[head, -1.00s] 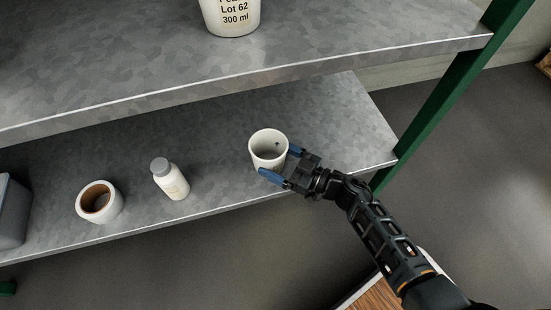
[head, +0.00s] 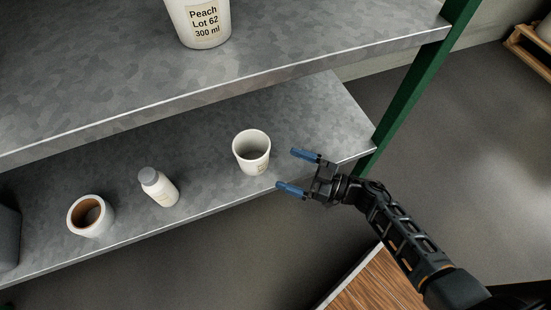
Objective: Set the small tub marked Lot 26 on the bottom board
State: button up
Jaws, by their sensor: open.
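A small white tub (head: 251,153) stands upright and open-topped on the bottom board (head: 318,118), near its right end. Part of a label shows low on its front, too small to read. My gripper (head: 289,171) is open and empty, its blue fingers just to the right of this tub and apart from it. Another white tub (head: 201,24) on the upper board reads "Peach Lot 62 300 ml".
A white bottle with a grey cap (head: 158,187) and a white tub with brown inside (head: 89,216) stand further left on the bottom board. A grey bin (head: 8,238) is at the left edge. A green post (head: 415,92) rises at the shelf's right end. A wooden surface (head: 367,287) is below my arm.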

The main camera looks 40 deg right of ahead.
jog(key=shift+v, duration=1.4)
jog(key=s+a+r+m+h, duration=0.2)
jog(key=s+a+r+h, duration=0.1)
jog(key=s+r, duration=0.8)
jog(key=s+a+r+m+g+h, duration=0.1)
jog(key=s+a+r+m+h, duration=0.2)
jog(key=s+r, duration=0.8)
notch_tip(320, 180, up, 4)
jog(key=shift+a+r+m+h, duration=0.25)
jog(key=shift+a+h, duration=0.2)
jog(key=shift+h, duration=0.75)
